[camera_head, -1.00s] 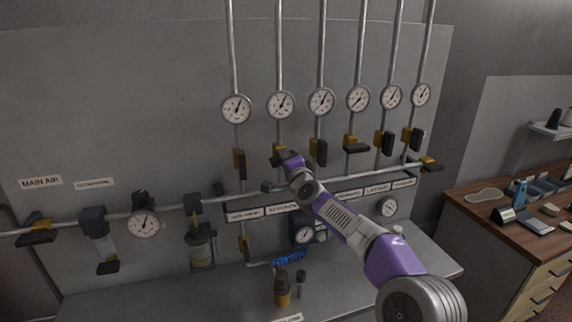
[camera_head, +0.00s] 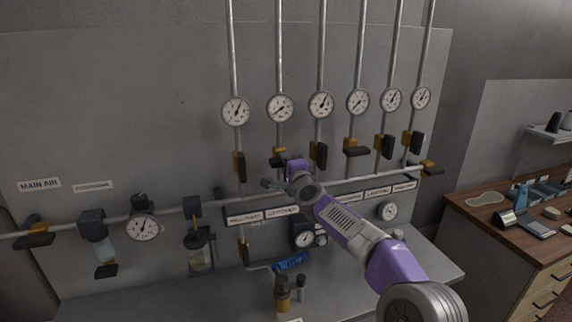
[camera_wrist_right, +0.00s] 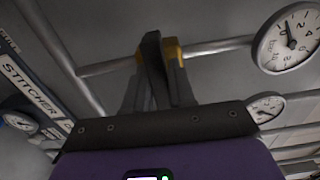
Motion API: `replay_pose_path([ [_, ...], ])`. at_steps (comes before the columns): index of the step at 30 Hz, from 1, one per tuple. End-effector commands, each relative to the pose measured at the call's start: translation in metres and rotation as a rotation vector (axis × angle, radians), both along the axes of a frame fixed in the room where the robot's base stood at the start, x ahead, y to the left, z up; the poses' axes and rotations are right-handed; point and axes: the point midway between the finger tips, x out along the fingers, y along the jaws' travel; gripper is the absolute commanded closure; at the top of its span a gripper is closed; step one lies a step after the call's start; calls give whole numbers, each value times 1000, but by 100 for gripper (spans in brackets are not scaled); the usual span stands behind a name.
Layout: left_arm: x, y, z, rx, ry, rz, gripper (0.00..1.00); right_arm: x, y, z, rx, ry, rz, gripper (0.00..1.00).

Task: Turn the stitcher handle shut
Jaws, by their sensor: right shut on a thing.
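The STITCHER label (camera_head: 283,212) sits on the rail below the second vertical pipe, and it also shows in the right wrist view (camera_wrist_right: 32,92). My right gripper (camera_wrist_right: 157,85) is shut on the black stitcher handle (camera_wrist_right: 154,65), with a grey finger on each side. The handle lies across its pipe at the yellow valve body (camera_wrist_right: 174,50). My left gripper is not in view.
Similar valves stand close on both sides, such as the first-pipe handle (camera_head: 239,166) and the third-pipe handle (camera_head: 319,156). The stitcher gauge (camera_head: 280,108) is above. A horizontal pipe and regulator (camera_head: 303,234) lie below. A wooden bench (camera_head: 515,240) is at right.

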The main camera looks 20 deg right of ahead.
Motion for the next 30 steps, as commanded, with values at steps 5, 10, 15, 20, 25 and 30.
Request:
replay_pose_path([
  [5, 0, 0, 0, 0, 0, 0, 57, 0, 0, 0, 3, 0, 0, 56],
  [10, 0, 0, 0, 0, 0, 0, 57, 0, 0, 0, 2, 0, 0, 55],
  [15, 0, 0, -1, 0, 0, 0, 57, -2, 0, 0, 1, -1, 0, 55],
  [20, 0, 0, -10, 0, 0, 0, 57, -18, -1, -1, 1, -2, -1, 55],
  [25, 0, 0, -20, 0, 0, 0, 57, -43, -2, -1, 1, -2, 0, 55],
  [30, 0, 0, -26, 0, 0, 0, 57, -65, -3, -1, 1, -1, -1, 55],
])
